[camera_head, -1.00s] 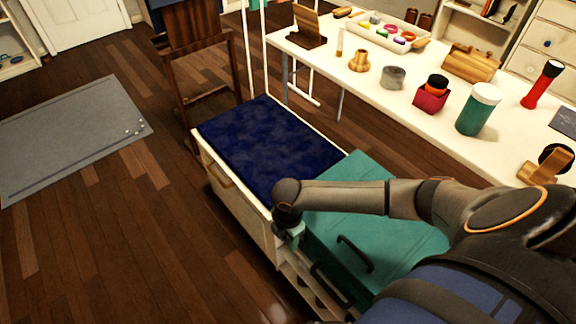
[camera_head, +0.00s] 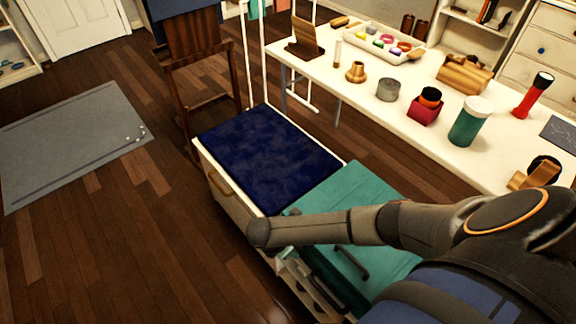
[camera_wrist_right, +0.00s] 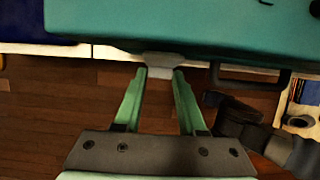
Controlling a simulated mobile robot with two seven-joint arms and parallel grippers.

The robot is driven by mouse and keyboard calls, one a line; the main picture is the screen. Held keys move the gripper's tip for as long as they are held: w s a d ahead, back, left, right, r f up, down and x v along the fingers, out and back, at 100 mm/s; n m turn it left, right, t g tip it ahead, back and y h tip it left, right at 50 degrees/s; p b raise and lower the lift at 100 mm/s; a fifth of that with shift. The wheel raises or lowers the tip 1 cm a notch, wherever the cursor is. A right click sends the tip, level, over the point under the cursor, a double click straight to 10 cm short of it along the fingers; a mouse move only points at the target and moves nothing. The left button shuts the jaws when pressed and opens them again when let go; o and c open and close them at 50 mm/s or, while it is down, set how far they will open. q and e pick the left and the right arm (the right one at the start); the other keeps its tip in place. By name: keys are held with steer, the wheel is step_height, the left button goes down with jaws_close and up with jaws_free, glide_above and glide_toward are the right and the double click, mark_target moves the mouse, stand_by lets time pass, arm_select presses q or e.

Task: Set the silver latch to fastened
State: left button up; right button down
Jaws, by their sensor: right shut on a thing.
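The silver latch (camera_wrist_right: 165,61) shows in the right wrist view as a small grey plate at the edge of a teal case (camera_wrist_right: 200,25). My right gripper (camera_wrist_right: 160,73), with green fingers, is shut on the latch, one fingertip at each side of it. I cannot tell whether the latch is fastened. In the head view the teal case (camera_head: 345,201) lies closed, with a black handle (camera_head: 352,263) on its near side. My right arm crosses over it and hides the latch and most of the gripper. My left gripper is not in view.
The case lies beside a dark blue pad (camera_head: 265,155) on a white-sided bench (camera_head: 232,203). A white table (camera_head: 330,68) behind holds a green jar (camera_head: 468,122), a red flashlight (camera_head: 534,95) and a tray (camera_head: 375,38).

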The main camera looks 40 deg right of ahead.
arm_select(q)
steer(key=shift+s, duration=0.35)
arm_select(e)
steer(key=shift+d+f+h, duration=0.2)
steer(key=shift+f+h, duration=0.05)
steer(key=shift+h, duration=0.75)
steer(key=shift+d, duration=0.1)
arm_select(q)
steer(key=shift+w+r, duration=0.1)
arm_select(e)
steer(key=shift+c, duration=2.4)
jaws_free()
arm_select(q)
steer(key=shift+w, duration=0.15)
